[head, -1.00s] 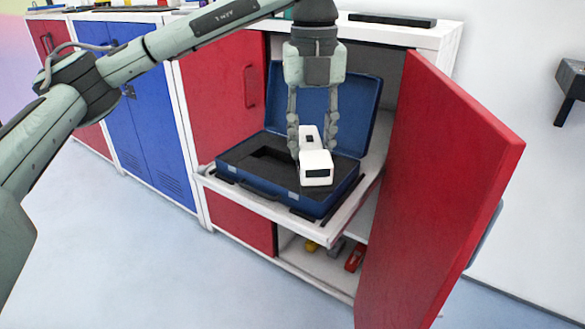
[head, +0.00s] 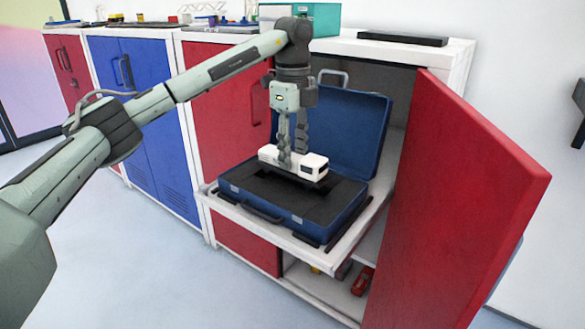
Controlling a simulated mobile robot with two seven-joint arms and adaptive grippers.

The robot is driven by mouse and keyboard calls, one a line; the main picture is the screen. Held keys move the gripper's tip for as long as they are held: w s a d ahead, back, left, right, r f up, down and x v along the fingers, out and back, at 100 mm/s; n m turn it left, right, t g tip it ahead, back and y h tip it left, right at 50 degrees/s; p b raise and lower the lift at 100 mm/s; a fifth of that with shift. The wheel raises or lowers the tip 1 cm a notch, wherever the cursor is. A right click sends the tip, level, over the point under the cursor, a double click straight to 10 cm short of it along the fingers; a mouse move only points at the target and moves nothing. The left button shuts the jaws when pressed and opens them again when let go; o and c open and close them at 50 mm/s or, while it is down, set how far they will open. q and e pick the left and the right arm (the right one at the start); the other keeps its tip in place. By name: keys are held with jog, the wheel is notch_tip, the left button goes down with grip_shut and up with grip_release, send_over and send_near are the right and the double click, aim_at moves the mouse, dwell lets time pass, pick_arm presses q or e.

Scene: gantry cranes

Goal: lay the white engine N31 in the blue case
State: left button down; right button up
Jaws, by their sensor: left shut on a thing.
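The white engine (head: 310,166) has dark patches on its side and end. My left gripper (head: 292,160) points down and is shut on it near its middle, with the engine lying level and lengthwise from left to right. The blue case (head: 345,210) lies open with its lid (head: 352,128) raised at the back. Its tray has a dark foam lining with a darker recess, partly hidden below the engine. The engine is over the recess; I cannot tell whether it touches the foam. My right gripper is not in view.
The case rests on a white pull-out shelf (head: 345,240) of a cabinet. A red door (head: 450,200) stands open at the right. Small red and yellow items lie on the lower shelf. A teal box (head: 326,19) and a dark flat bar (head: 402,38) are on top.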

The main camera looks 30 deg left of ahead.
aim_at(292, 170)
pick_arm(q)
jog(key=shift+w+a+f, duration=0.3)
jog(key=shift+w+f, duration=0.15)
jog(key=shift+w, duration=0.1)
jog(key=shift+f, duration=2.1)
jog(key=c, duration=1.1)
grip_release()
jog(key=shift+o, duration=0.2)
notch_tip(292, 170, up, 12)
jog(key=shift+r, duration=0.15)
